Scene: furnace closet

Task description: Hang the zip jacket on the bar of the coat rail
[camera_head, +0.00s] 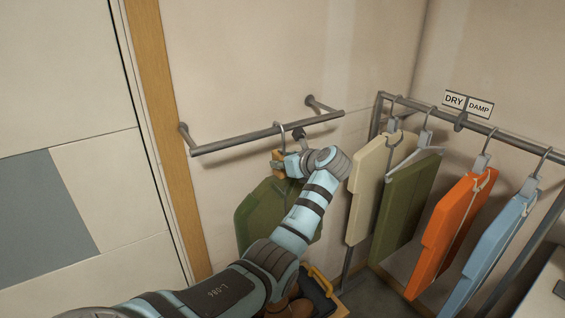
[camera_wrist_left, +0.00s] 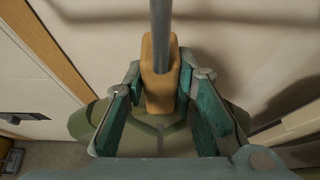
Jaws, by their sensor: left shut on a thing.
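A dark green jacket (camera_head: 262,215) hangs from a wooden hanger (camera_head: 277,157) below the wall-mounted coat rail bar (camera_head: 235,141). The hanger's grey hook reaches up to the bar and overlaps it in the head view; I cannot tell whether it rests on it. My left gripper (camera_head: 290,164) is shut on the hanger's neck. In the left wrist view the gripper's fingers (camera_wrist_left: 160,100) stand on both sides of the tan hanger neck (camera_wrist_left: 158,75), with the green jacket (camera_wrist_left: 150,130) below. My arm hides part of the jacket. My right gripper is not in view.
The cream garment (camera_head: 372,190) hangs close to my left wrist. A crate (camera_head: 318,282) stands on the floor below.

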